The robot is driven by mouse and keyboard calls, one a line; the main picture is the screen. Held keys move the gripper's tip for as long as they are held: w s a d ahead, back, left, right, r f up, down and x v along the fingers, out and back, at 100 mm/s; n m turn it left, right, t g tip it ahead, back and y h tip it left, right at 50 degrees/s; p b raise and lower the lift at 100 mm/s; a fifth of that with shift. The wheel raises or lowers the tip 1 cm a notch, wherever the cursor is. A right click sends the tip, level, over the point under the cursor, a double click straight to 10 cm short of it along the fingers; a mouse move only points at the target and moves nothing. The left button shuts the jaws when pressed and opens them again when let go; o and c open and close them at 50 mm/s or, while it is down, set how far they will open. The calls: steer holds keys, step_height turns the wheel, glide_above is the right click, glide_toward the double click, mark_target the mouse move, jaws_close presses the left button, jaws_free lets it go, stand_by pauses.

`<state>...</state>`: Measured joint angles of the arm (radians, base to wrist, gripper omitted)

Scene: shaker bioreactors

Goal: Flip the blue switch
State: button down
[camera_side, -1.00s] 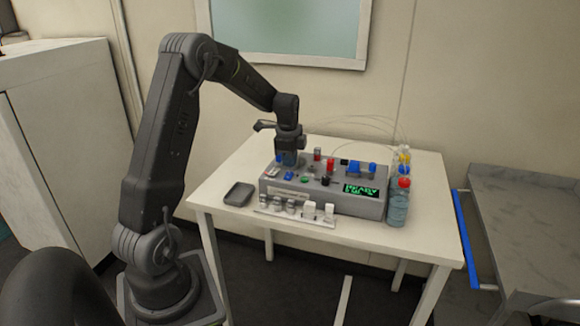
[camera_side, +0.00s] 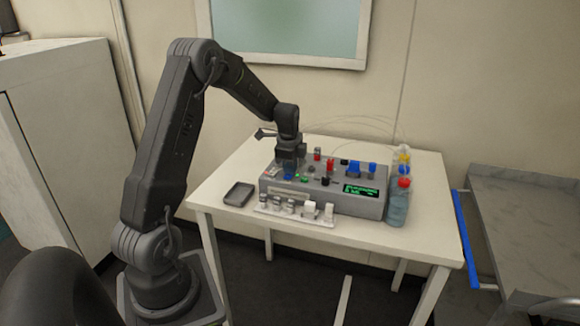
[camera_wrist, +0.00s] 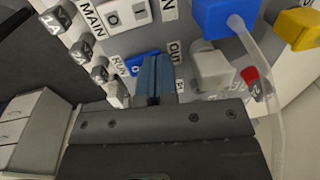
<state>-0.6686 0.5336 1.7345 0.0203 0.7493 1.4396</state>
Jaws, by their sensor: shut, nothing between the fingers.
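The blue switch (camera_wrist: 138,63) is a rocker beside the RUN label on the grey control box, in the wrist view. My gripper (camera_wrist: 155,62) is shut and empty; its blue-grey fingers reach down to the panel right next to the switch and cover its right part. Whether the fingertips touch the switch, and how far it is tilted, I cannot tell. In the side view the gripper (camera_side: 290,168) is low over the left part of the box, and a small blue patch of the switch (camera_side: 288,177) shows just below it.
The grey box (camera_side: 345,207) stands on a white table (camera_side: 415,233) with a lit green display. A white rocker (camera_wrist: 126,14) by MAIN, a blue block (camera_wrist: 226,16) and a white knob (camera_wrist: 211,69) are close by. A bottle (camera_side: 397,208) stands right; a dark tray (camera_side: 239,194) lies left.

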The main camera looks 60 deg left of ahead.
steer(key=shift+s+d+f, duration=0.1)
steer(key=shift+s+d, duration=0.05)
steer(key=shift+s+d+r, duration=0.3)
steer(key=shift+s+d, duration=0.1)
steer(key=shift+d, duration=0.05)
steer(key=shift+r, duration=0.1)
step_height(320, 180, up, 14)
steer(key=w+a, duration=0.1)
steer(key=shift+a, duration=0.15)
steer(key=shift+w, duration=0.1)
stand_by(0.4)
